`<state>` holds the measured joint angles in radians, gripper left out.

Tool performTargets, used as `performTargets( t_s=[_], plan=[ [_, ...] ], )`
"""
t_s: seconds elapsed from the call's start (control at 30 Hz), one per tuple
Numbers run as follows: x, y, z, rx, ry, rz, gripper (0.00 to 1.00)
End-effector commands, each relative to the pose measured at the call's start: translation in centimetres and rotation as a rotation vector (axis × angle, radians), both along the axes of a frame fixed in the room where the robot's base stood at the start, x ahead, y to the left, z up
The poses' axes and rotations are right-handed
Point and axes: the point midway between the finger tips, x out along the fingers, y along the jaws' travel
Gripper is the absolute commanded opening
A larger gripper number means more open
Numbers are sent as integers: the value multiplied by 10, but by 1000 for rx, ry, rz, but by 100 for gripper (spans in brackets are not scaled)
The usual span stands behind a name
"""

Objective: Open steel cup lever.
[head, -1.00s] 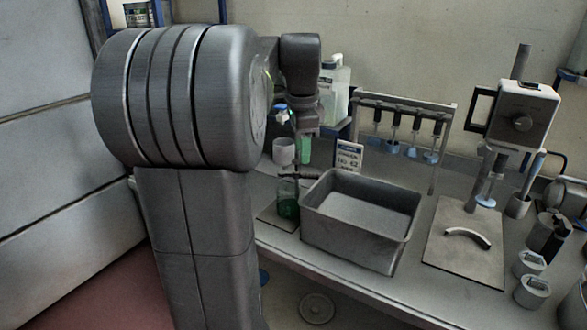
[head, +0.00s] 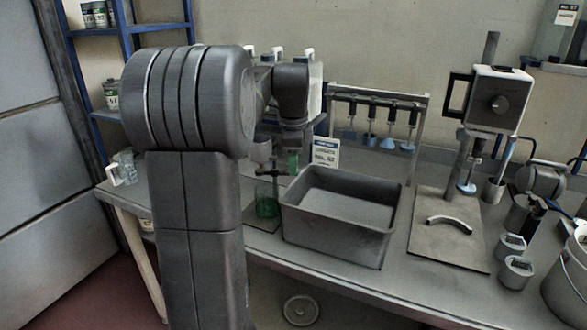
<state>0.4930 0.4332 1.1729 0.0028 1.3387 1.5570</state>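A small grey steel cup (head: 262,149) is held on a thin stand left of my gripper. A dark horizontal lever or arm (head: 270,172) shows below the cup. A glass beaker with green in it (head: 266,204) stands under them on the bench. My gripper (head: 293,160) points down just right of the cup, near the lever's right end. A narrow green piece shows at its lower end; I cannot tell whether it is a finger or something held. Contact with the lever cannot be made out. My upper arm hides the area to the left.
A deep grey tray (head: 385,225) stands right of the beaker. Behind are a small sign (head: 325,153) and a rack with hanging tools (head: 380,100). A stand instrument (head: 497,100), small cups (head: 515,270) and a bucket (head: 570,280) fill the right side.

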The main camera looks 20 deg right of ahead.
Motion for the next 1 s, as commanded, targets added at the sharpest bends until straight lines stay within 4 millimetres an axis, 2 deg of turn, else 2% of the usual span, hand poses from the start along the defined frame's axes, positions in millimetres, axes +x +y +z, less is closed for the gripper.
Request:
performTargets(
  t_s=[0.03, 0.2, 0.53, 0.73, 1.0],
  plan=[
    [1, 0, -8, 2, 4, 0, 39],
    [3, -2, -21, 0, 1, 1, 39],
    [4, -2, -23, 0, 0, 1, 39],
    [4, -2, -23, 0, 0, 1, 0],
    [5, -3, -22, 1, 1, 17, 0]
  ],
)
